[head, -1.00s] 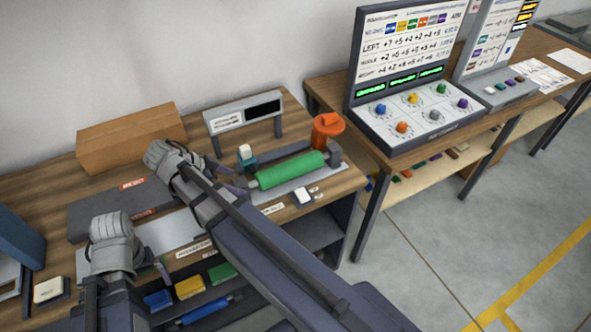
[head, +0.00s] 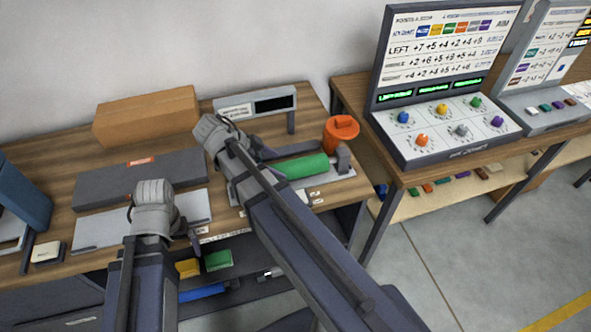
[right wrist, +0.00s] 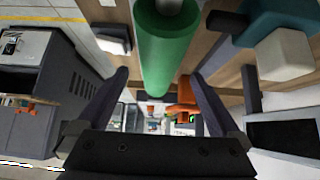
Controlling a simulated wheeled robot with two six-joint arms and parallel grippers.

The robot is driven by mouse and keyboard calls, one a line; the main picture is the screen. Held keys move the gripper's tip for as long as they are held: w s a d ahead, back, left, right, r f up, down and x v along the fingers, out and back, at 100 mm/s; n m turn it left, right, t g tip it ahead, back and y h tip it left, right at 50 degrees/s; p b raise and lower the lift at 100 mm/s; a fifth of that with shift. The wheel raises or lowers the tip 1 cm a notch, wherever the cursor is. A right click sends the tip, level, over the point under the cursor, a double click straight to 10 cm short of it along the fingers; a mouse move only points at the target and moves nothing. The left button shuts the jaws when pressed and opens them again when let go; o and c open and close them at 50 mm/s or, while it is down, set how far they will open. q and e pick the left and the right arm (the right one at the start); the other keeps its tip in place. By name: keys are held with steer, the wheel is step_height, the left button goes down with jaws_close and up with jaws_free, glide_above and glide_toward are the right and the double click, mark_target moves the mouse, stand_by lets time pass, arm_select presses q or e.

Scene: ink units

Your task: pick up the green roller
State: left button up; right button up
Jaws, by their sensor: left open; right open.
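The green roller (head: 302,166) lies in a grey holder (head: 340,178) at the right end of the wooden bench. My right arm covers its left end in the head view. In the right wrist view the green roller (right wrist: 168,42) runs lengthwise between the two spread fingers of my right gripper (right wrist: 160,76). The right gripper is open and empty; I cannot tell how far the roller is from the fingers. My left gripper (head: 190,240) is open and empty over the bench's front edge, left of the roller.
A white block (right wrist: 287,55) on a teal base is beside the roller. A cardboard box (head: 148,115) and a grey display (head: 255,103) stand at the back. A shelf below holds coloured rollers and blocks.

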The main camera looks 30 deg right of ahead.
mark_target(292, 170)
steer(key=shift+b+x, duration=0.65)
steer(key=shift+x, duration=0.45)
steer(key=shift+d, duration=0.1)
steer(key=b+x, duration=0.3)
steer(key=x, duration=0.2)
steer(key=shift+d, duration=0.25)
steer(key=shift+r, duration=0.15)
jaws_close()
